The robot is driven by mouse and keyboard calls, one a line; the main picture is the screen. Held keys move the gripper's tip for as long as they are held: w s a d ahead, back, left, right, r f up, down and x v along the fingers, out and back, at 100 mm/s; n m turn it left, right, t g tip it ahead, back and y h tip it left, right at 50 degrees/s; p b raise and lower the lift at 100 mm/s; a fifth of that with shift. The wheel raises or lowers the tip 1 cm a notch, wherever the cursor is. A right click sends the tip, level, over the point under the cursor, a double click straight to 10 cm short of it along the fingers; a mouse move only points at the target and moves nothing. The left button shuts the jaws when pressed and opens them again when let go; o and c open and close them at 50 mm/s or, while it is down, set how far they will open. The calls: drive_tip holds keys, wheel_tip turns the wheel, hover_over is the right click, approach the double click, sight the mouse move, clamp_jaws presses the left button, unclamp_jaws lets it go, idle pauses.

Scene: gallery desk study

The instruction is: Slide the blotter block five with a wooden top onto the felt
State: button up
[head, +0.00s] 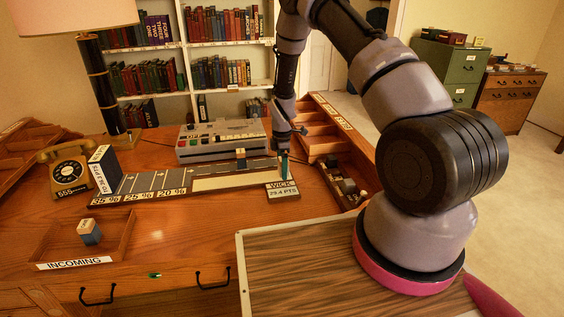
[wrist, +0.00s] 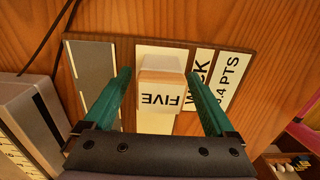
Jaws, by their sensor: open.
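The blotter block (wrist: 160,98), with white sides lettered FIVE and a pale wood-coloured top, stands over the cream strip of a board (wrist: 137,60) in the wrist view. My gripper (wrist: 160,74) is open, its green fingers on either side of the block with gaps visible. In the head view my gripper (head: 286,168) is low over the board's right end. The board has grey and cream strips; which is felt is unclear.
A grey machine (head: 222,142) stands close behind the board. An open wooden drawer box (head: 345,185) lies right of it. An incoming tray (head: 115,240) holds another block (head: 89,232). A telephone (head: 70,172) and lamp (head: 100,85) stand left. Desk in front of the board is clear.

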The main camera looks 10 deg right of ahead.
clamp_jaws()
drive_tip(key=shift+r, duration=0.2)
idle(0.3)
drive_tip(key=shift+w, duration=0.15)
drive_tip(key=shift+w, duration=4.35)
drive_tip(key=shift+f, duration=0.2)
